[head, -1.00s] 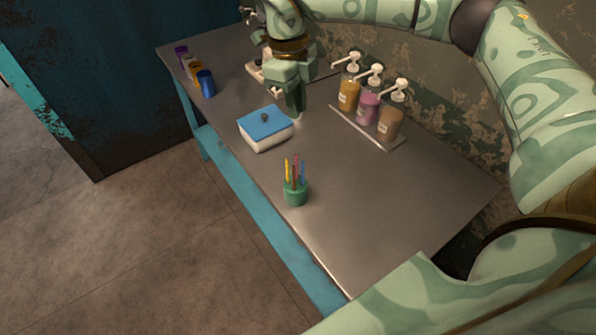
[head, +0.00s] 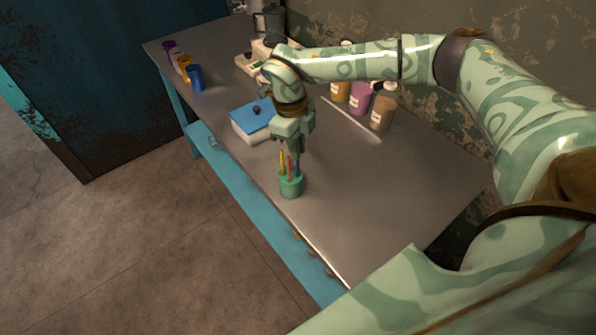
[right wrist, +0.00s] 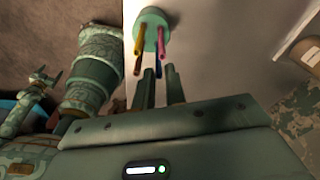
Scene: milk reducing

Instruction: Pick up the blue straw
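The blue straw (head: 298,168) stands in the green cup (head: 290,187) with yellow and red straws, near the table's front edge. My right gripper (head: 299,148) is directly above the cup, pointing down. In the right wrist view, the two fingers (right wrist: 161,84) are apart. The blue straw (right wrist: 158,69) shows its tip at the gap between them, and I see no grip on it. The cup (right wrist: 152,18) is beyond the fingertips. A patterned, pronged part at the left of that view may be my left gripper; its state is unclear.
A white box with a blue lid (head: 252,121) stands behind the cup to the left. Pump bottles (head: 360,101) line the back, partly hidden by my right arm. Coloured cups (head: 196,77) stand at the far left. The table (head: 385,190) right of the straw cup is clear.

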